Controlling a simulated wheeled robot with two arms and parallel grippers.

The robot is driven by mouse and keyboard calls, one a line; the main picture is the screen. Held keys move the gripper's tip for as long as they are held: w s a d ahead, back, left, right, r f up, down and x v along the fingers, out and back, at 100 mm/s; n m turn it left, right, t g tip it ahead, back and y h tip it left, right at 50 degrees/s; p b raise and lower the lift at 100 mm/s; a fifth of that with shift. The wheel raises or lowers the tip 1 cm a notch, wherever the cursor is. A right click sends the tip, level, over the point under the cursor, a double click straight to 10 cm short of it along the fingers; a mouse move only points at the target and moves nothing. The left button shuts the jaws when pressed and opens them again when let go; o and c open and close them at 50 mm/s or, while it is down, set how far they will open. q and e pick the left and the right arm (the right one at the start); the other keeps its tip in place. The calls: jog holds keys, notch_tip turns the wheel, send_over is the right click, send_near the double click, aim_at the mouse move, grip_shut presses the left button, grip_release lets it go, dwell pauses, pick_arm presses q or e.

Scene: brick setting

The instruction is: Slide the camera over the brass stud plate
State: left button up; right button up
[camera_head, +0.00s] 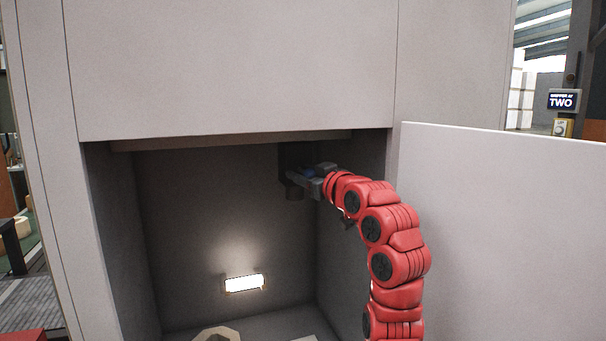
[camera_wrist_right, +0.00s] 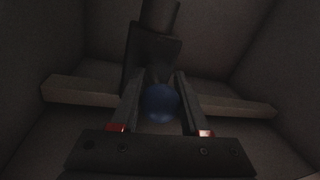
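The camera (camera_head: 294,191) looks like a dark box with a short cylinder, high in the right back part of a dark recess. In the right wrist view the camera (camera_wrist_right: 152,55) is beyond the fingertips. My right gripper (camera_head: 309,175) reaches in from the right. Its fingers lie against both sides of a blue ball (camera_wrist_right: 160,103), which seems to be part of the camera. I cannot tell whether the camera touches the back wall. I cannot make out the brass stud plate; the camera or shadow may hide it. My left gripper is not in view.
A pale beam (camera_head: 230,142) runs under the recess's top edge. A lit lamp (camera_head: 244,283) is low on the back wall, and a pale ring-like object (camera_head: 216,334) lies on the recess floor. An open white door panel (camera_head: 500,230) stands at the right. The recess's left half is clear.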

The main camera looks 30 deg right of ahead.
grip_shut()
dwell(1.0)
